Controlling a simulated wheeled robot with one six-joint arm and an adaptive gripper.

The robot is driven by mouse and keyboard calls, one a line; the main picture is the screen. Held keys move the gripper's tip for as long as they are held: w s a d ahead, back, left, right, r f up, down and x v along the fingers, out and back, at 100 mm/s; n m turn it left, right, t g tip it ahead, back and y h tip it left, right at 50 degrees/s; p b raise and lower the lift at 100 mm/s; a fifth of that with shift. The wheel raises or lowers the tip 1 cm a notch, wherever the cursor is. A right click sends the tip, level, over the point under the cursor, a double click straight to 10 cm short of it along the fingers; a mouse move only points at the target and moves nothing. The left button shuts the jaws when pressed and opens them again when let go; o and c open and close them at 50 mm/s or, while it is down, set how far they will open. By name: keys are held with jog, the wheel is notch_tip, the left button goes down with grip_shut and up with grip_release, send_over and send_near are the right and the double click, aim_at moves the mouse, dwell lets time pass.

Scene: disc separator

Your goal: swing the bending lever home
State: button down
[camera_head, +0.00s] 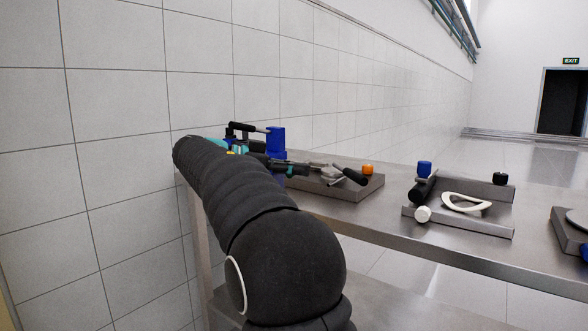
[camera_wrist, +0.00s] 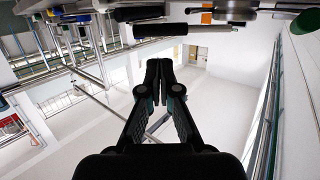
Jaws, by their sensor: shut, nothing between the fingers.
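A bending fixture sits on a grey block (camera_head: 345,188) at the near end of the steel bench. A lever with a black cylindrical grip (camera_head: 352,177), probably the bending lever, points toward the front right. In the wrist view, a long black grip (camera_wrist: 180,29) lies across the top, beyond and apart from my fingertips. My gripper (camera_wrist: 158,84) is shut and empty, its two fingers together. In the head view my gripper (camera_head: 300,170) is small beside the fixture, left of the lever grip. My arm hides part of the fixture's left side.
An orange knob (camera_head: 368,169) stands on the block's right side. A second fixture (camera_head: 470,222) with a white ring (camera_head: 466,202) and a dark grip stands further right. A third is cut by the right edge. A tiled wall (camera_head: 200,100) runs behind the bench.

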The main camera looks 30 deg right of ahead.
aim_at(351, 176)
jog(key=x, duration=1)
jog(key=shift+d+p, duration=0.15)
jog(key=shift+p, duration=0.15)
jog(key=shift+f, duration=0.1)
